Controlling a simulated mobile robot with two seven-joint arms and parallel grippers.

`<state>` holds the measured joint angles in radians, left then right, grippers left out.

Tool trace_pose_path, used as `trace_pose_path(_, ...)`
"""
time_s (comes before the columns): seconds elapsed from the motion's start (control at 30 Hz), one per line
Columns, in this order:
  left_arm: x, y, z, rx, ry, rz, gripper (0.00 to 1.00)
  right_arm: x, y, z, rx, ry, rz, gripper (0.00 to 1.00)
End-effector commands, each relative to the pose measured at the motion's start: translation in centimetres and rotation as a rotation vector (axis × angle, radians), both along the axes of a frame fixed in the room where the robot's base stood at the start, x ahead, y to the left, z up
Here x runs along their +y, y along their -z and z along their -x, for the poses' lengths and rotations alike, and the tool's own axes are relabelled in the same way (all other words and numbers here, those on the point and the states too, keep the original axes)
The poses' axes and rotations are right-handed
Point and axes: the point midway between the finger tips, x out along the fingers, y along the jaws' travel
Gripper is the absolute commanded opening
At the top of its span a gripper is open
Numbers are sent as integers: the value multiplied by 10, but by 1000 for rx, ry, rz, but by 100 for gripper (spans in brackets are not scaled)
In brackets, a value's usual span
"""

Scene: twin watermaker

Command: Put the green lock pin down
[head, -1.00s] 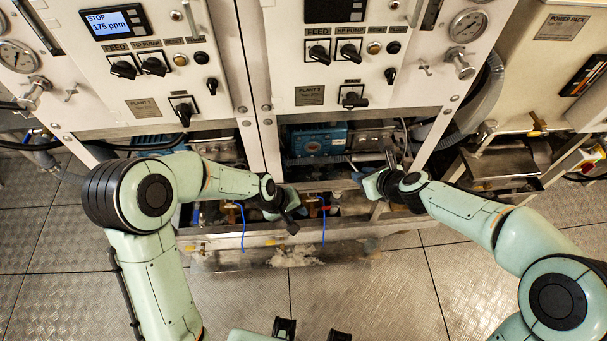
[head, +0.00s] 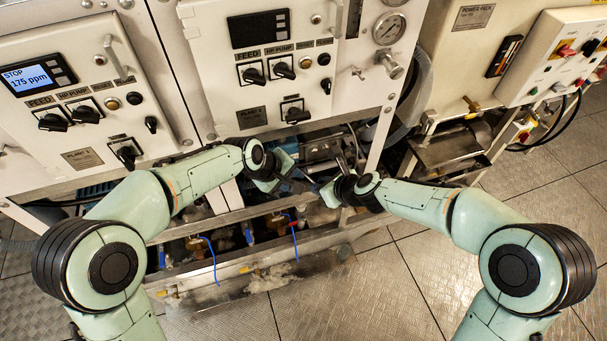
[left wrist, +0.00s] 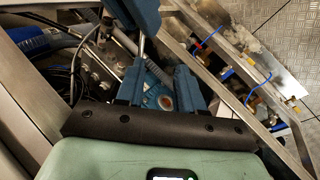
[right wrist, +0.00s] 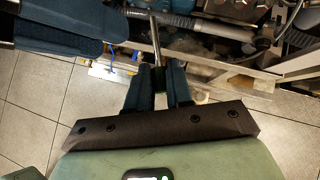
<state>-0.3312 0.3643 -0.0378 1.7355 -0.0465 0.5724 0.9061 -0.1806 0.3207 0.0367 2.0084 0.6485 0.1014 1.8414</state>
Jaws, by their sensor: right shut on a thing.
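My right gripper (right wrist: 158,82) is shut on the green lock pin. In the right wrist view the pin's thin metal shank (right wrist: 155,40) sticks out beyond the fingers, with a dark green part between them. The pin shank also shows in the left wrist view (left wrist: 141,45), below the right gripper's blue fingers (left wrist: 145,15). My left gripper (left wrist: 160,85) is open and empty, its fingers apart with the blue pump (left wrist: 160,103) seen between them. In the head view the left gripper (head: 292,180) is close beside the right gripper (head: 337,172), over the open bay under the panels.
A metal frame rail (head: 235,262) with valves and blue tubes runs along the front of the bay. White control panels (head: 265,105) stand behind. Hoses and pipes crowd the bay. The tiled floor (head: 400,285) in front is clear.

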Motion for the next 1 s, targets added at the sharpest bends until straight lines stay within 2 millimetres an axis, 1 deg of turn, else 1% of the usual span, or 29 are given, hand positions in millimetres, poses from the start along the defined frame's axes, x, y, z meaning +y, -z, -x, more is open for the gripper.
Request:
trace_pose_path(0.03,-9,1,-6,1,4,-1,37,0,0,0,0,0,0,0)
trace_pose_path(0.1,-19,1,-15,0,4,-2,37,0,0,0,0,0,0,0)
trace_pose_path(0.2,-29,4,-24,2,1,-2,37,0,0,0,0,0,0,0)
trace_pose_path(0.3,-33,16,-27,3,0,-1,37,0,0,0,0,0,0,0)
trace_pose_path(0.4,-36,22,-29,1,0,-2,37,0,0,0,0,0,0,0)
trace_pose_path(0.53,-38,26,-31,1,0,-1,37,0,0,0,0,0,0,0)
trace_pose_path(0.77,-38,26,-31,0,0,0,37,0,0,0,0,0,0,0)
trace_pose_path(0.87,-37,26,-31,0,0,0,8,0,0,0,0,0,0,0)
trace_pose_path(0.9,-38,26,-31,0,0,0,0,0,0,0,0,0,0,0)
trace_pose_path(1.0,-38,26,-31,-1,0,-1,0,0,0,0,0,0,0,0)
